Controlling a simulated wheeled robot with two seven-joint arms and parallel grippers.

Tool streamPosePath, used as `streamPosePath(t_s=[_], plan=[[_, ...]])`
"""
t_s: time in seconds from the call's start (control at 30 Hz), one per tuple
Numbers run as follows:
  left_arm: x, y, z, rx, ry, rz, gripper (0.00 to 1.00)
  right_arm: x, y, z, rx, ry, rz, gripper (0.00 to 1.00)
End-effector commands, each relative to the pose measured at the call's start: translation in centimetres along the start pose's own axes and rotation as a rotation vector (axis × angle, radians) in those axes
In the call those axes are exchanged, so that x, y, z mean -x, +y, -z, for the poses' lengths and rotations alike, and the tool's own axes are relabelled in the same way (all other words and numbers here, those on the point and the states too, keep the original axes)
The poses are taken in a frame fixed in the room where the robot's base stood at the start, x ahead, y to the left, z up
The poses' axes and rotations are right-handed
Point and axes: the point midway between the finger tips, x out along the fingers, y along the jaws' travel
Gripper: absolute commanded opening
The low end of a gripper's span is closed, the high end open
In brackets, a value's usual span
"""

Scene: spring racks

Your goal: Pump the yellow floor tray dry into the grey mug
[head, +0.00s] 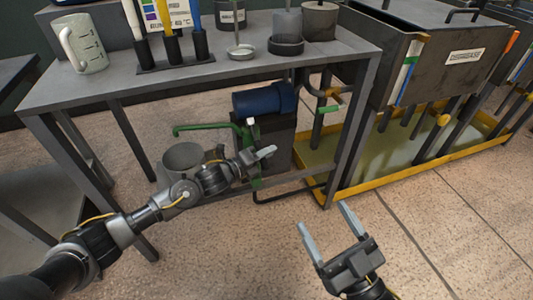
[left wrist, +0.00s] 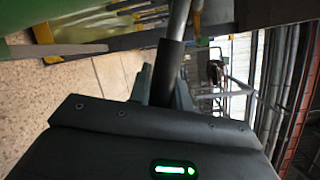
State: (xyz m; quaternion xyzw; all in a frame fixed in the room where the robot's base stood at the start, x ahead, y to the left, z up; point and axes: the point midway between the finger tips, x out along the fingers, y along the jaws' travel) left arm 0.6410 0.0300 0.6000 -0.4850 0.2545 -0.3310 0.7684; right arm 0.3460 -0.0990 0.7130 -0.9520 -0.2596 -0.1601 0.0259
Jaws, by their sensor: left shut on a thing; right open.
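The yellow floor tray (head: 343,192) lies under the dark tank at the right, with a murky greenish liquid in it. A grey mug (head: 181,160) stands under the bench, below the end of a green spout (head: 190,128). The spout runs to a green pump (head: 249,135) beside a dark block. My left gripper (head: 264,154) is at the pump, shut on a dark-gripped rod, the pump handle, which shows in the left wrist view (left wrist: 168,75). The liquid level in the mug cannot be told. My right gripper (head: 325,228) is open and empty above the floor, in front of the tray.
A grey bench (head: 200,75) stands over the pump; its legs are close to my left arm. A pale mug (head: 83,47) and several tools stand on it. A black hose (head: 290,195) runs low from the pump toward the tray. The tiled floor in front is clear.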

Motion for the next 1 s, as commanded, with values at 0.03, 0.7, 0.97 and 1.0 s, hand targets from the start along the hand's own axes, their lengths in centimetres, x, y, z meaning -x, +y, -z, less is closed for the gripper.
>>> streamPosePath(t_s=[0.03,0.7,0.97,1.0], plan=[[0.1,0.3,0.1,-0.001,0.002,-0.007,0.00,0.0,0.0,0.0,0.000,0.000,0.000,0.76],[2.5,0.1,-0.1,0.000,0.000,-0.006,0.41,0.1,0.1,-0.9,0.000,-0.083,-0.003,0.76],[7.7,0.1,0.0,0.001,0.001,-0.006,0.41,0.8,1.5,-3.7,0.005,-0.268,-0.046,0.76],[8.4,0.1,0.0,0.000,0.002,-0.006,0.41,0.9,1.7,-4.0,0.005,-0.291,-0.052,0.76]])
